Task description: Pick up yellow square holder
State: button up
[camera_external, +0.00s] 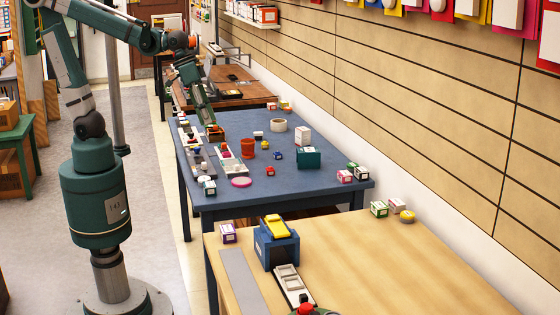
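My gripper (210,122) points down over the left side of the blue table, in the external view. Its fingertips are small and dark here, and I cannot tell whether they are open or shut. A small orange-yellow square item (215,132) sits right below the fingertips, partly hidden by them. It may be the yellow square holder, and I cannot tell whether the fingers touch it. Another yellow object (276,226) lies on top of a blue box (276,247) on the front wooden table, well away from my gripper.
Trays (229,160) with small items line the left of the blue table (320,198). An orange-red pot (248,148), a white roll (278,125), a white box (303,137) and a teal box (308,158) stand farther right. Its front middle is mostly clear.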

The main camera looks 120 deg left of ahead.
jog(key=w+a+f+n+g+p, duration=0.1)
jog(key=w+a+n, duration=0.15)
jog(key=a, duration=0.45)
jog(key=w+a+n, duration=0.2)
jog(key=a+n, duration=0.1)
jog(key=a, duration=0.4)
jog(key=n+g+h+p, duration=0.1)
jog(key=n+h+p, duration=0.3)
jog(key=n, duration=0.7)
send_near(265, 144)
jog(key=shift+s+a+f, duration=0.15)
jog(key=shift+a+f, duration=0.2)
jog(key=shift+a, duration=0.05)
jog(key=shift+x, duration=1.3)
